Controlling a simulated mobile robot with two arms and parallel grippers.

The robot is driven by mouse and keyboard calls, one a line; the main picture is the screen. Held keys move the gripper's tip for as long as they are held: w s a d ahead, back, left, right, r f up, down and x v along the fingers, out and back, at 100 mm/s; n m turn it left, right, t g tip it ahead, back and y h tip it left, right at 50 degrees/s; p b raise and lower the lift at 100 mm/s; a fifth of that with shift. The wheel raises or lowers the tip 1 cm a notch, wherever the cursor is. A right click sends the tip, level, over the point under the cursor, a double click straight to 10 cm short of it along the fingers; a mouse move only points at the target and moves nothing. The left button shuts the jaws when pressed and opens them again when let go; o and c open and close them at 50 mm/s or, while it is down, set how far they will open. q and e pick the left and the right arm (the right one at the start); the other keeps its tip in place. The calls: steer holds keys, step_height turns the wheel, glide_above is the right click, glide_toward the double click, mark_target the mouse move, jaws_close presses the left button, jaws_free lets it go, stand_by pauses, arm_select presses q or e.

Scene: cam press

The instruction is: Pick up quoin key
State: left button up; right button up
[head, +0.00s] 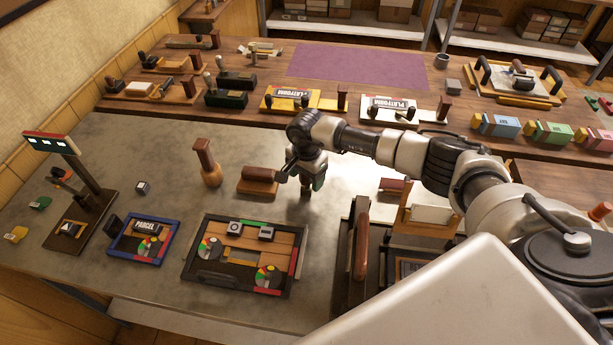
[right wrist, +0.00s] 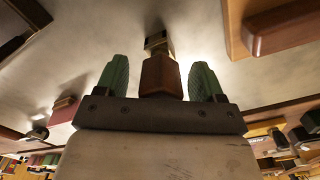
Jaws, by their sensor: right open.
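In the right wrist view, what looks like the quoin key (right wrist: 160,76) has a red-brown handle and a darker metal end. It lies between the two green fingers of my right gripper (right wrist: 160,82), with a visible gap on each side. In the head view, my right gripper (head: 306,186) points down, low over the grey bench top, just right of a brown roller on a wooden block. The key is mostly hidden by the gripper there. My left gripper does not show.
The roller block (head: 258,181) is close at the left of my right gripper. A wooden-handled tool (head: 207,163) stands further left. A framed forme (head: 243,256) lies in front, beside a small blue frame (head: 145,240). A press handle (head: 361,245) rises at the right.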

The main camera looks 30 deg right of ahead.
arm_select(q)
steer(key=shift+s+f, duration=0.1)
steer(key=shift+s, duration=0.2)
arm_select(e)
steer(key=shift+c, duration=0.5)
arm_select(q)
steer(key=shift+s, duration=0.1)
arm_select(e)
steer(key=c, duration=0.9)
steer(key=shift+r, duration=0.1)
